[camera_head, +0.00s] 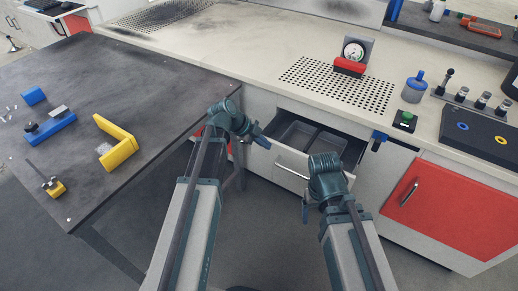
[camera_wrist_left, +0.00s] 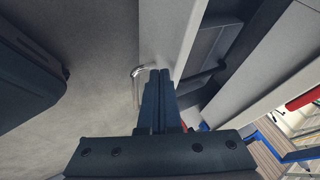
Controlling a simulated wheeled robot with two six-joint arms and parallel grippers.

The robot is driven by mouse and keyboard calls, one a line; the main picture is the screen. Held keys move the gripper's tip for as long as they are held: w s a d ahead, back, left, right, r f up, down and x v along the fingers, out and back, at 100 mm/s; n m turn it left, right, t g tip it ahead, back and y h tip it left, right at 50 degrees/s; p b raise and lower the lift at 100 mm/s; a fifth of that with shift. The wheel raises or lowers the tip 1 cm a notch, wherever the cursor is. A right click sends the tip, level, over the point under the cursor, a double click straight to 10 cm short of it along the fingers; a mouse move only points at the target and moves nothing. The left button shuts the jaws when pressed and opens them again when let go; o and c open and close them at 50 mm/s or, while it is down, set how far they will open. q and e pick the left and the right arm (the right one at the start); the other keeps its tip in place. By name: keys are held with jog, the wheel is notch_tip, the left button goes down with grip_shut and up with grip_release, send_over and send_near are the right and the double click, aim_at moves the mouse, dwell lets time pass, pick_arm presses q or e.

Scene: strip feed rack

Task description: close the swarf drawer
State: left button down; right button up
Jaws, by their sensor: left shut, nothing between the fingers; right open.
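The swarf drawer (camera_head: 291,160) is pulled out of the light bench front, under the perforated area. Its dark compartments show from above, and a bar handle (camera_head: 292,172) runs across its front. My left gripper (camera_head: 265,142) is shut and empty at the left end of the drawer front. In the left wrist view the shut fingers (camera_wrist_left: 158,90) lie over the top of the drawer front (camera_wrist_left: 165,35), close to one end of the handle (camera_wrist_left: 136,74). I cannot tell if they touch. My right gripper (camera_head: 308,212) is open, in front of the drawer, partly hidden by its own wrist.
A dark table (camera_head: 100,70) with blue and yellow fixtures stands at the left. A red cabinet door (camera_head: 455,205) is right of the drawer. A dial gauge (camera_head: 353,52) and a blue-capped pot (camera_head: 414,88) stand on the bench top (camera_head: 240,50). Floor in front is clear.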

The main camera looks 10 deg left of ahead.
pick_arm(q)
jog(key=shift+w+d, duration=0.15)
jog(key=shift+w, duration=0.25)
jog(key=w+d, duration=0.2)
jog(key=w, duration=0.6)
jog(key=w+d, duration=0.3)
jog(key=w, duration=0.5)
jog(key=shift+s+d, duration=0.1)
